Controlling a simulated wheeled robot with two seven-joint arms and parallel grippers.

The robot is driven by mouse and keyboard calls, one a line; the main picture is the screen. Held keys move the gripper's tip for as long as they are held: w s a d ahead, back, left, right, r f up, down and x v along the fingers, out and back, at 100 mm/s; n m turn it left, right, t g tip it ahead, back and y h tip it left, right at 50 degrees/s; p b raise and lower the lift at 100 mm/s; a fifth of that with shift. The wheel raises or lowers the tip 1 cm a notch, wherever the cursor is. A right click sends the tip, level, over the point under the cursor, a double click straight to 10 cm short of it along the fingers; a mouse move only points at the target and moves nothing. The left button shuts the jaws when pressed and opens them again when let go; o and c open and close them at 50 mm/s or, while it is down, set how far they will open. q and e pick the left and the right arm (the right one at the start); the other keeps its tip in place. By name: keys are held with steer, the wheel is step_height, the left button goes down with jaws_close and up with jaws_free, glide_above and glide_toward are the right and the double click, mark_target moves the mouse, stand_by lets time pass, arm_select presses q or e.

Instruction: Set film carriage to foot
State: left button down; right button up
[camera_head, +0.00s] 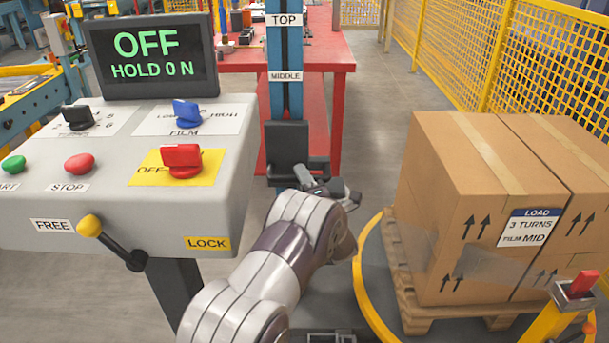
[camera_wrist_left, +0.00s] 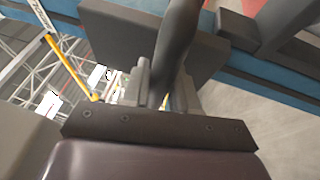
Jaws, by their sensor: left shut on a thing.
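The film carriage (camera_head: 287,143) is a black block on the blue upright mast (camera_head: 285,48). It sits below the MIDDLE label (camera_head: 285,76); the TOP label (camera_head: 284,19) is higher up. No foot label shows, and my arm hides the lower mast. My left gripper (camera_head: 328,187) is at the carriage's lower front. In the left wrist view its fingers (camera_wrist_left: 160,88) are shut around a dark round handle (camera_wrist_left: 183,35), with the carriage's dark plate (camera_wrist_left: 120,35) behind and the blue mast (camera_wrist_left: 265,65) across the top. My right gripper is not in view.
A grey control box (camera_head: 120,215) with knobs and a yellow-ended lever (camera_head: 90,226) stands left; its screen (camera_head: 150,57) reads OFF, HOLD 0 N. Cartons (camera_head: 480,190) sit on a pallet (camera_head: 415,315) at right, inside a yellow ring (camera_head: 362,280). A red table (camera_head: 345,60) stands behind.

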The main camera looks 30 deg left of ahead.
mark_target(294, 185)
arm_select(q)
step_height(294, 185, down, 7)
steer(key=b, duration=0.3)
steer(key=shift+b, duration=0.4)
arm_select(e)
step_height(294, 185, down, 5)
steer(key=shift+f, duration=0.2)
arm_select(q)
steer(key=shift+s, duration=0.1)
steer(key=c, duration=1)
jaws_free()
steer(key=shift+o, duration=0.2)
steer(key=shift+r, duration=0.1)
steer(key=p+v, duration=0.3)
steer(key=v, duration=0.9)
steer(key=shift+d, duration=0.35)
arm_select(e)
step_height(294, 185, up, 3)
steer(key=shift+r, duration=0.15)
